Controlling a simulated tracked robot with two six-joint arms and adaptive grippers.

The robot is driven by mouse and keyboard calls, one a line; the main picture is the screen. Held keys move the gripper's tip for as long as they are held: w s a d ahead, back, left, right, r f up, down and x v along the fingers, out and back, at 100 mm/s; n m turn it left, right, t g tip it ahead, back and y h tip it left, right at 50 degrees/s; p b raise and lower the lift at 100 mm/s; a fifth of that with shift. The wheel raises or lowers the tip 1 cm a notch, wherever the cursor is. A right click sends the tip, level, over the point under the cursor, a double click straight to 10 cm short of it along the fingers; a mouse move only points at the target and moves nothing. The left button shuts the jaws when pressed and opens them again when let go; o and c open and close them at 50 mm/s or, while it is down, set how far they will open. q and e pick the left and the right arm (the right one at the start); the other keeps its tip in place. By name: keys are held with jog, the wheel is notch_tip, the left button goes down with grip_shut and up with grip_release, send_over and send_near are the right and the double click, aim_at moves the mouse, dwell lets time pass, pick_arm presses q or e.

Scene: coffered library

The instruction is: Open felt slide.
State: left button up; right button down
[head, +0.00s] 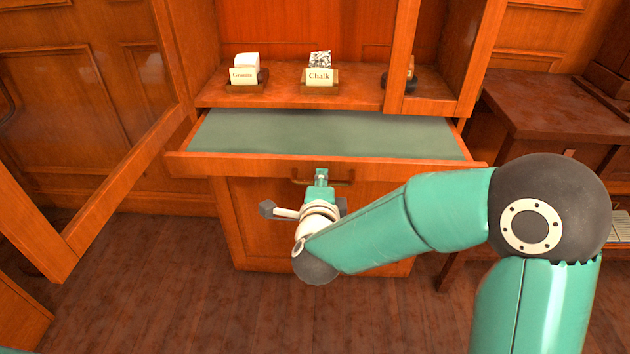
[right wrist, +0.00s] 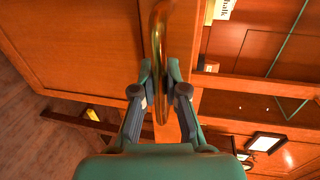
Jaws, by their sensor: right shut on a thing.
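The felt slide (head: 320,135) is a wide wooden pull-out board with a green felt top, and it stands out from the cabinet below the shelf. A brass handle (head: 343,183) is fixed to its front edge. My right gripper (head: 321,178) is at the handle, and in the right wrist view the brass bar (right wrist: 158,50) runs between its two fingers (right wrist: 160,100). The right gripper is shut on the handle. My left gripper is not in view.
On the shelf (head: 285,85) above stand a card labelled Chalk (head: 319,77), another labelled card (head: 243,76) and a small dark object (head: 400,80). An open glazed door (head: 110,190) swings out at left. A wooden desk (head: 560,105) stands at right.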

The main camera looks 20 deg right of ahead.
jog(key=shift+s+d+f, duration=0.1)
jog(key=shift+d+f, duration=0.05)
jog(key=shift+d, duration=0.1)
jog(key=c, duration=1.2)
grip_release()
jog(key=shift+a, duration=0.15)
jog(key=shift+a, duration=0.1)
jog(key=v, duration=1.1)
jog(key=shift+s+a, duration=0.15)
jog(key=shift+s, duration=0.2)
